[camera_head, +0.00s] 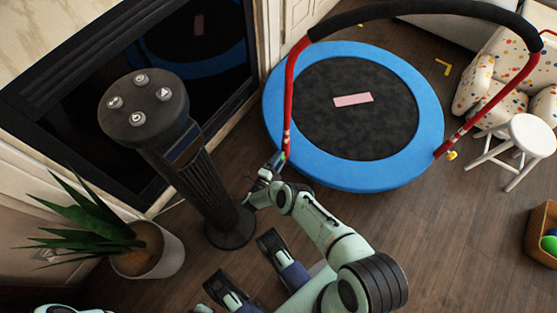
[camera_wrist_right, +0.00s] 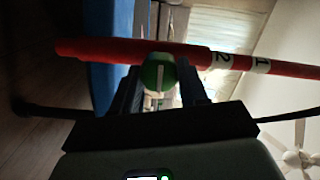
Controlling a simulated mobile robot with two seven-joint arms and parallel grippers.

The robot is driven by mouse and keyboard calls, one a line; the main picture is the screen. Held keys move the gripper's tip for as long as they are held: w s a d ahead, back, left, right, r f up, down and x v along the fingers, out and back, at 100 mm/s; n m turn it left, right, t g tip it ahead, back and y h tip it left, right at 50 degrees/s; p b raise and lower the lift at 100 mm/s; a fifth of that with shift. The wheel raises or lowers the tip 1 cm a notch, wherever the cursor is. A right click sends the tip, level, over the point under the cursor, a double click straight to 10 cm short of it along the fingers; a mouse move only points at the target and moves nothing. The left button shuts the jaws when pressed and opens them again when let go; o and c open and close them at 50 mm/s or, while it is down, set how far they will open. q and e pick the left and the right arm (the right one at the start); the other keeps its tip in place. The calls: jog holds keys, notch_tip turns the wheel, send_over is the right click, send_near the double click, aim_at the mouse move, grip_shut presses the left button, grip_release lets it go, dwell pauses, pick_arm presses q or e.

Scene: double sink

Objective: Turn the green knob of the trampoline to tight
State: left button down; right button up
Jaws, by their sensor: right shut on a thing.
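The trampoline has a blue rim (camera_head: 425,105) and a dark mat, with a red-legged handle (camera_head: 291,95) arching over it. The green knob (camera_wrist_right: 158,72) sits on the red post (camera_wrist_right: 100,48) in the right wrist view, a pale line across its face. In the head view the knob (camera_head: 283,156) is small and partly hidden. My right gripper (camera_wrist_right: 163,80) is shut on the green knob, one finger at each side. It also shows in the head view (camera_head: 277,163). My left gripper (camera_head: 238,258) is open and empty at the bottom.
A black column-shaped appliance (camera_head: 190,165) with buttons on top stands left of my right gripper. A potted plant (camera_head: 150,250) is beside it. A white stool (camera_head: 530,135) and a spotted armchair (camera_head: 510,70) stand at right. Wooden floor (camera_head: 450,230) is free at lower right.

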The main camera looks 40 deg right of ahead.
jog(key=shift+a+f, duration=0.1)
jog(key=shift+a, duration=0.05)
dwell(0.4)
jog(key=o, duration=1.1)
jog(key=shift+c, duration=0.2)
pick_arm(q)
jog(key=w+r, duration=0.1)
jog(key=w+t+p, duration=0.1)
jog(key=w, duration=0.1)
jog(key=shift+d+r, duration=0.2)
jog(key=shift+r, duration=0.2)
pick_arm(e)
jog(key=v, duration=0.7)
jog(key=shift+a, duration=0.25)
jog(key=shift+s, duration=0.1)
